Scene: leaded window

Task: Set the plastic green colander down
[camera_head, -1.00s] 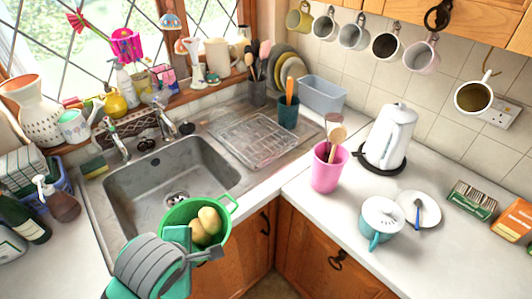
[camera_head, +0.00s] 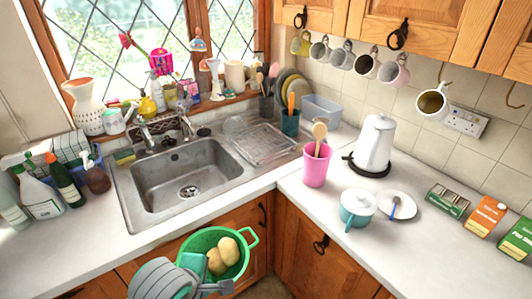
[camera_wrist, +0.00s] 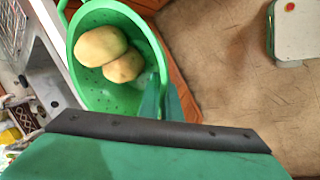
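The green plastic colander (camera_head: 238,270) is held in the air in front of the counter edge, below the sink. Two potatoes (camera_head: 223,255) lie in it. My gripper (camera_head: 222,287) is at the colander's near rim, and its fingers appear closed on that rim. In the wrist view the colander (camera_wrist: 92,18) fills the upper left, with the potatoes (camera_wrist: 105,47) inside and my gripper's fingers (camera_wrist: 160,100) at its wall. The fingertips are partly hidden by the colander and the wrist.
The steel sink (camera_head: 205,160) is empty. Bottles (camera_head: 62,180) stand at the left. Wooden cupboards (camera_head: 330,262) lie below.

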